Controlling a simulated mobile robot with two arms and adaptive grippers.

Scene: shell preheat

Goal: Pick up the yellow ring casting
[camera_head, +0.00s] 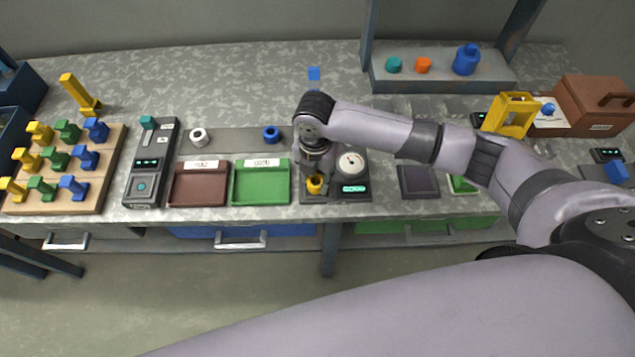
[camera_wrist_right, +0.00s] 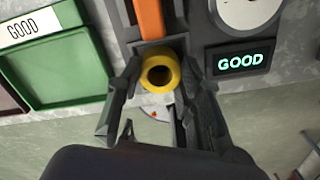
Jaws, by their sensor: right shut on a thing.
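The yellow ring casting (camera_head: 315,184) sits at the measuring station, low in front of its dial, in the head view. In the right wrist view the ring (camera_wrist_right: 160,88) shows its dark round hole between the fingers. My right gripper (camera_head: 316,176) points down over the station and is shut on the ring, one finger on each side; the fingers also show in the wrist view (camera_wrist_right: 156,80). Whether the ring is clear of the station cannot be told. My left gripper is not in view.
The station's display (camera_wrist_right: 240,59) reads GOOD. A green tray (camera_head: 262,202) labelled GOOD and a dark red tray (camera_head: 198,203) lie to its left. A white ring (camera_head: 199,138) and a blue ring (camera_head: 271,134) stand behind them. An orange bar (camera_wrist_right: 151,17) is close beyond the ring.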

